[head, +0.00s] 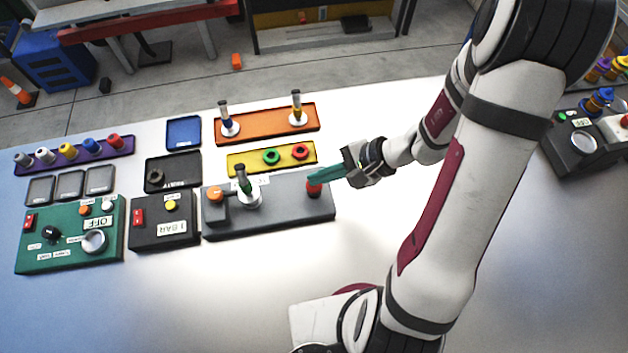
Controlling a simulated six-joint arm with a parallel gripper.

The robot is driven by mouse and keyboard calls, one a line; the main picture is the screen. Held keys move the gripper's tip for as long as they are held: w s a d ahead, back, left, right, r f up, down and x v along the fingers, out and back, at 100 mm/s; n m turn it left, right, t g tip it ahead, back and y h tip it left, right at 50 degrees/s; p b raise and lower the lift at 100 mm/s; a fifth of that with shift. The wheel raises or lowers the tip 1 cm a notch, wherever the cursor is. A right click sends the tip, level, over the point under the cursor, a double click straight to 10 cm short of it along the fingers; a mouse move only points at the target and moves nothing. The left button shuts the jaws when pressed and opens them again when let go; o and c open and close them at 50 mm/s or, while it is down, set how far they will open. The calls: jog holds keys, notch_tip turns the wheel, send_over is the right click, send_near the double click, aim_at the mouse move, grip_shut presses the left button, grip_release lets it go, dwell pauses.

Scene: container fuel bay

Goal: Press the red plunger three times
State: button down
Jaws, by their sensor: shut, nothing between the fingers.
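The red plunger (313,188) stands at the right end of a dark grey block (280,211) on the white table. My gripper (312,179) is shut and empty. Its teal fingers come in from the right, and the tips are at the top of the plunger. They hide part of its top. I cannot tell whether the tips touch the plunger or sit just above it.
On the same block stand a green-banded fitting (244,180) and an orange knob (215,194). Behind lie a yellow tray (243,160) with red and green rings and an orange tray (265,125). A black box (160,232) is at left. The front of the table is clear.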

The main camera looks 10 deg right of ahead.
jog(key=shift+r, duration=0.55)
jog(key=shift+r, duration=2.5)
dwell(0.5)
notch_tip(320, 180, up, 4)
jog(key=shift+f, duration=0.1)
jog(key=shift+f, duration=4.45)
jog(key=shift+f, duration=0.1)
